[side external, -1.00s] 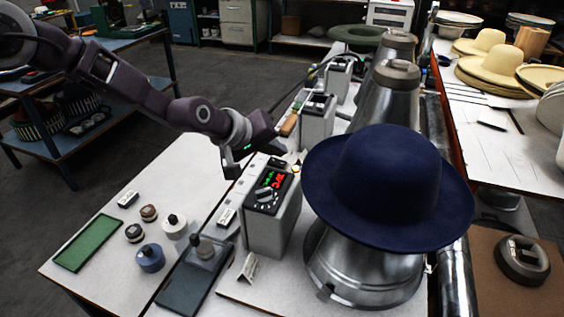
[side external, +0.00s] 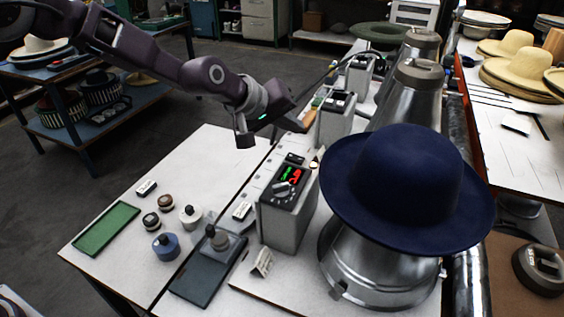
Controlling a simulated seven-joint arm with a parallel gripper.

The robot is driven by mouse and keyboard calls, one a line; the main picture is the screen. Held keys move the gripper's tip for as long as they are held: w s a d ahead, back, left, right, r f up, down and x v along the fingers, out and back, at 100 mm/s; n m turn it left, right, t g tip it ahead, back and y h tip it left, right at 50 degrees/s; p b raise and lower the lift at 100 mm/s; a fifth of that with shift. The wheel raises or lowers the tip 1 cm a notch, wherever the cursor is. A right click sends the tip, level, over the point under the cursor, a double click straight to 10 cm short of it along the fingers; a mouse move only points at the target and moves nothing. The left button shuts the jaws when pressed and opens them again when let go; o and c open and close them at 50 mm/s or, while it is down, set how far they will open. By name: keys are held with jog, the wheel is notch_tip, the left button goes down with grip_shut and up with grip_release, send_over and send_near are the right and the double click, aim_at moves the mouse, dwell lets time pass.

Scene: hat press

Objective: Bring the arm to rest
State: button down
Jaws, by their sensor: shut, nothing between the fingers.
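My gripper (side external: 246,137) is shut and empty. It hangs in the air above the back part of the white table, behind and left of the grey control box (side external: 287,210). The box has green and red lit digits and a dial on its sloped top. My arm reaches in from the upper left. The dark blue felt hat (side external: 408,185) sits on the metal press cone (side external: 375,265), to the right of the box and apart from my gripper.
On the white table (side external: 215,150) are a green tray (side external: 105,229), several small weights or pots, a blue pot (side external: 166,246) and a dark pad (side external: 207,275). More control boxes and press cones stand behind. Straw hats (side external: 519,65) lie on the right table.

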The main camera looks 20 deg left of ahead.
jog(key=s+a+r+m+y, duration=0.1)
jog(key=s+a+r, duration=0.3)
jog(key=s, duration=0.2)
jog(key=s+a+r+m+g+y, duration=0.1)
jog(key=s+a+r+m, duration=0.1)
jog(key=s+a+r, duration=0.35)
jog(key=s+a+r+m, duration=0.1)
jog(key=s+a+r, duration=0.1)
jog(key=s, duration=0.6)
jog(key=s+a+f+m+g+y, duration=0.1)
jog(key=s+a, duration=0.3)
jog(key=s, duration=0.7)
jog(key=s+a+f+m+g+y, duration=0.1)
jog(key=s+a, duration=0.3)
jog(key=s, duration=0.7)
jog(key=shift+f, duration=0.7)
